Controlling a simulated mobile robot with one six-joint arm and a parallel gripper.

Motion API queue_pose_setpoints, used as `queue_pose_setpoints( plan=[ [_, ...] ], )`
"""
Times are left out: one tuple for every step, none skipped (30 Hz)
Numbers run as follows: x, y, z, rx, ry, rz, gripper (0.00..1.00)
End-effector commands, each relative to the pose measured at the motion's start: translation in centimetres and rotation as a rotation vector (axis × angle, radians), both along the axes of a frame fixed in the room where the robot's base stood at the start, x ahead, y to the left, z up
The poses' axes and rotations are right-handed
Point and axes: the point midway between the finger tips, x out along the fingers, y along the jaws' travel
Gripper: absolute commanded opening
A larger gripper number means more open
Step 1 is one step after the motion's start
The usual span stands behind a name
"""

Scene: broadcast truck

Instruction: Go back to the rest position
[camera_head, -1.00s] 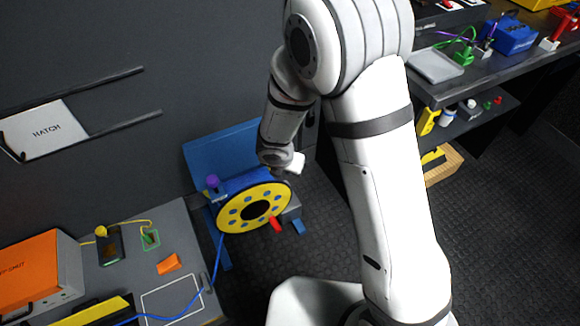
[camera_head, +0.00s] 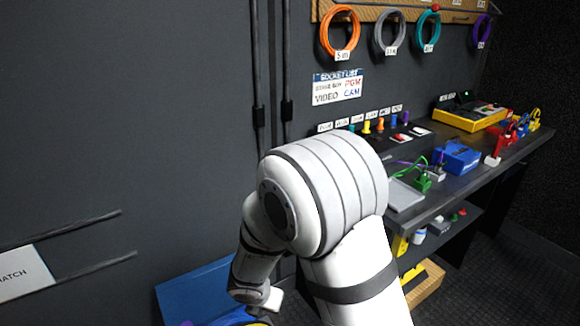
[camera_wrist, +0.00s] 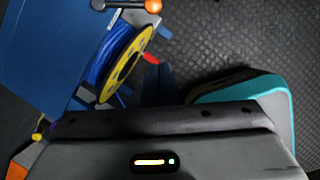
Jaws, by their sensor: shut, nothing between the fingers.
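My gripper (camera_wrist: 157,84) shows in the wrist view as two dark fingers close together, shut and empty. It points down over the dark textured floor, to the right of a cable reel (camera_wrist: 128,62) with a yellow flange and blue cable. The fingers appear apart from the reel. In the head view my white arm is bent in the middle foreground, its wrist low at the bottom. The fingers cannot be made out there.
A blue panel (camera_head: 195,292) stands by the wall at the lower left, near my wrist. A workbench (camera_head: 455,188) with connectors and a blue box (camera_head: 457,156) runs along the right. Coiled cables, including an orange coil (camera_head: 340,34), hang above it. Textured floor (camera_head: 500,272) shows at lower right.

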Motion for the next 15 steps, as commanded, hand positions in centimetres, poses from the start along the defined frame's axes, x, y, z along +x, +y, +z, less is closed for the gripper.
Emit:
queue_pose_setpoints(
  plan=[
    [0.4, -0.8, 1.8, 0.015, -0.012, -0.058, 0.0],
    [0.6, -1.5, 2.9, 0.03, -0.021, -0.112, 0.0],
    [0.8, -2.7, 4.7, 0.052, -0.033, -0.201, 0.0],
    [1.0, -3.7, 6.2, 0.071, -0.044, -0.28, 0.0],
    [1.1, -4.9, 7.9, 0.094, -0.055, -0.37, 0.0],
    [1.1, -6.5, 10.2, 0.129, -0.072, -0.499, 0.0],
    [1.0, -8.0, 12.0, 0.156, -0.084, -0.604, 0.0],
    [0.8, -9.3, 13.7, 0.185, -0.096, -0.71, 0.0],
    [0.4, -11.0, 15.8, 0.222, -0.11, -0.847, 0.0],
    [0.0, -12.2, 17.3, 0.25, -0.12, -0.951, 0.0],
    [-0.4, -13.4, 18.8, 0.28, -0.129, -1.052, 0.0],
    [-1.1, -14.9, 20.8, 0.321, -0.141, -1.187, 0.0],
    [-1.7, -15.9, 22.2, 0.349, -0.148, -1.287, 0.0],
    [-2.4, -16.9, 23.5, 0.38, -0.155, -1.388, 0.0],
    [-3.3, -18.2, 25.3, 0.421, -0.164, -1.519, 0.0]
  ],
)
